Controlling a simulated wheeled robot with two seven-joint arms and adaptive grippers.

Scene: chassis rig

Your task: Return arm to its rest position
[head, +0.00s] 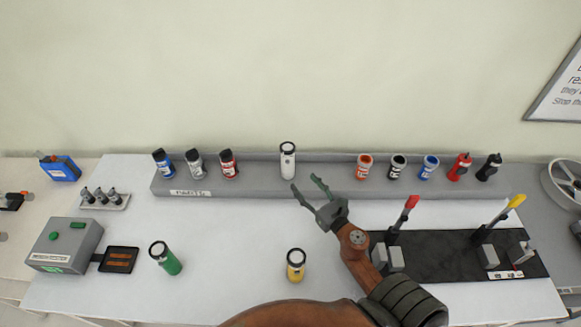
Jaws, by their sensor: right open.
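My right arm comes in from the bottom of the head view, and its gripper (313,193) is open and empty. Its fingers point up and left, over the white table just in front of the parts shelf. In the picture the fingertips are a little below the white cylinder (288,160), apart from it as far as I can tell. My left gripper is not in view.
The grey parts shelf (330,185) holds several coloured cylinders. A green cylinder (166,258) and a yellow one (296,265) stand on the table (225,285). A black lever board (450,262) is right, a grey button box (66,246) left.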

